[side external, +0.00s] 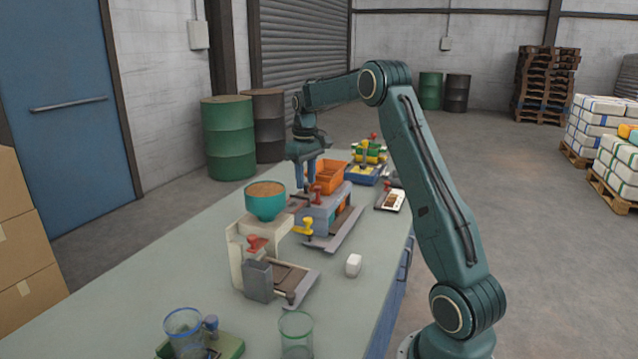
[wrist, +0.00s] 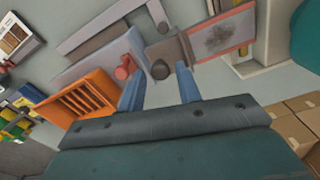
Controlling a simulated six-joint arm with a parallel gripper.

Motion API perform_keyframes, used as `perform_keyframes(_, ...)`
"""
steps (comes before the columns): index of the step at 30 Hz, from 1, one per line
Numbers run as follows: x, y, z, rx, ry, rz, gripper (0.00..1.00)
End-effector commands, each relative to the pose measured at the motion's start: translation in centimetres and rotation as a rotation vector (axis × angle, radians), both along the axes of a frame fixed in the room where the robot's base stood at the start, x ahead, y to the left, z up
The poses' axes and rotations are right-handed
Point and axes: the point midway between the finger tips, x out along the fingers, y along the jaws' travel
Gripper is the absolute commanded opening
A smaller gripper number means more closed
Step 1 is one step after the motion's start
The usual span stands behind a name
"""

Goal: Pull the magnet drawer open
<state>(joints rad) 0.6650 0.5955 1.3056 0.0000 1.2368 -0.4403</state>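My gripper (side external: 308,186) points down over the grey filler (side external: 325,210) with the orange hopper (side external: 332,177). In the wrist view my gripper (wrist: 159,70) has its two blue fingers spread apart. A dark round knob (wrist: 160,70) on a small grey block shows between the fingertips; contact cannot be told. The block adjoins a flat plate (wrist: 222,37) with reddish edges and a dark speckled patch, which looks like the magnet drawer. A red knob (wrist: 125,70) sits just left of the fingers. My gripper hides the drawer in the side view.
A cream filler (side external: 243,245) with a teal bowl (side external: 265,203) stands nearer the side camera. A yellow handle (side external: 308,226) is beside the grey filler.

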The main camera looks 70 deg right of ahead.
Motion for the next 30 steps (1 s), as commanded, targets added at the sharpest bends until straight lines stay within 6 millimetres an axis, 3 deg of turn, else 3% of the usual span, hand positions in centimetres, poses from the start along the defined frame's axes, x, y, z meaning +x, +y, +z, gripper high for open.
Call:
perform_keyframes(17, 0.0, 0.0, 1.0, 0.0, 0.001, 0.0, 0.43)
perform_keyframes(30, 0.0, 0.0, 7.0, 0.0, -0.001, 0.0, 0.43)
